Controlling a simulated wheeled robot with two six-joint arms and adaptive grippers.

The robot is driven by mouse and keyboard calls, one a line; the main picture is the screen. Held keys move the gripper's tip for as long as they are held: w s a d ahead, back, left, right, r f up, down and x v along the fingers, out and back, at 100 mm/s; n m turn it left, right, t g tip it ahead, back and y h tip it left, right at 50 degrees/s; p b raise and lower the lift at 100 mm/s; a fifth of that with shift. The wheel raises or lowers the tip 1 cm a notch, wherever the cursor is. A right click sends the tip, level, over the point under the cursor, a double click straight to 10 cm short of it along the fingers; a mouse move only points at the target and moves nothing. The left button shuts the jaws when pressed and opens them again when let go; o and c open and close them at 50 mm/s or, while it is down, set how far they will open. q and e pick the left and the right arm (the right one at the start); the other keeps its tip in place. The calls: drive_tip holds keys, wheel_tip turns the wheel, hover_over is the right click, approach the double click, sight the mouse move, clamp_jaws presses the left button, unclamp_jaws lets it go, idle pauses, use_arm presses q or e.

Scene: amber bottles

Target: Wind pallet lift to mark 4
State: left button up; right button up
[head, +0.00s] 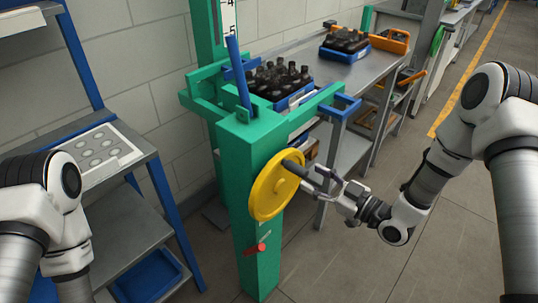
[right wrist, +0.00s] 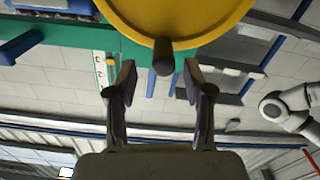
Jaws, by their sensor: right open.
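The pallet lift is a green post (head: 258,205) with a yellow handwheel (head: 268,200) on its side. A dark crank handle (head: 294,168) sticks out from the wheel; the handle also shows in the right wrist view (right wrist: 163,58). My right gripper (head: 313,180) is at the handle, its fingers open. In the right wrist view the handle lies between and just beyond the fingertips (right wrist: 158,80); contact is not clear. A white scale (head: 228,18) with the figures 4 and 5 shows at the top edge. The pointer's reading cannot be told. My left gripper is out of view.
A blue crate of dark bottles (head: 280,83) stands behind the post at lift height. Another bottle crate (head: 345,47) is on the grey bench (head: 375,72). A red lever (head: 258,249) sits low on the post. A shelf rack (head: 125,215) stands at left.

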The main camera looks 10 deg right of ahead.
sight(283, 161)
drive_tip(key=p+x, duration=0.1)
drive_tip(key=x, duration=0.5)
drive_tip(key=shift+w+a+r, duration=0.15)
drive_tip(key=shift+w+a, duration=0.05)
drive_tip(key=shift+a, duration=0.25)
drive_tip(key=shift+s+d+r, duration=0.1)
drive_tip(key=shift+s, duration=0.05)
clamp_jaws()
